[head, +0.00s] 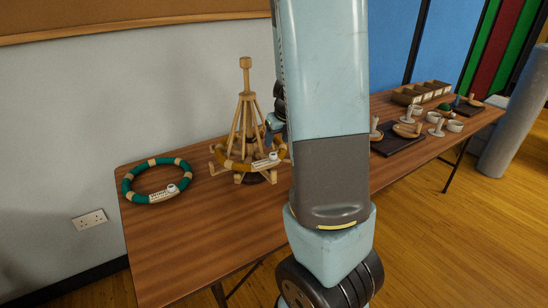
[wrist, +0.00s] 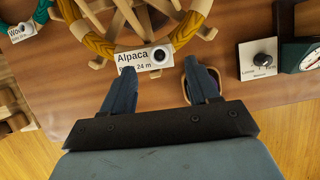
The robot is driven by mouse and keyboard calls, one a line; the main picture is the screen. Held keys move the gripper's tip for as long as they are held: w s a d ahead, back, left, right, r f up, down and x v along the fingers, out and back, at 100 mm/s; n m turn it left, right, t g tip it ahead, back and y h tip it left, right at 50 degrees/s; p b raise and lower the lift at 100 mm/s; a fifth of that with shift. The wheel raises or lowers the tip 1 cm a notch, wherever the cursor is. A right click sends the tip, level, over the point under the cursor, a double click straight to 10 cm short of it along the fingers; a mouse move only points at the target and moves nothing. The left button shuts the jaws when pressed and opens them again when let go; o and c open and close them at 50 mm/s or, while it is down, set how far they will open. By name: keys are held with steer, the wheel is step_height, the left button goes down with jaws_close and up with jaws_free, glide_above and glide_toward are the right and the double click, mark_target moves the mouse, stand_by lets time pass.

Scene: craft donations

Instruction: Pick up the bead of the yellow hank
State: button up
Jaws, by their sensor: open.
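The yellow hank (head: 234,166) hangs around the wooden yarn winder (head: 245,115) on the table. In the wrist view the yellow hank (wrist: 100,44) carries a white tag reading "Alpaca" (wrist: 132,63). A pale bead with a dark middle (wrist: 160,55) sits at the tag's right end. My gripper (wrist: 161,74) is open and empty, one finger on each side. In the picture the bead lies just beyond the fingertips, between them, with no visible contact. My arm hides most of the gripper in the head view.
A green hank (head: 138,176) with its own tag lies on the table at the left. In the wrist view a box with a black knob (wrist: 248,64) and a dark green dial device (wrist: 308,56) stand at the right. Trays and cups stand farther along the table.

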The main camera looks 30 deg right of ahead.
mark_target(272, 155)
steer(key=shift+x, duration=3.45)
steer(key=shift+s+a, duration=0.1)
steer(key=shift+s, duration=0.05)
steer(key=c, duration=1.1)
steer(key=shift+r, duration=0.1)
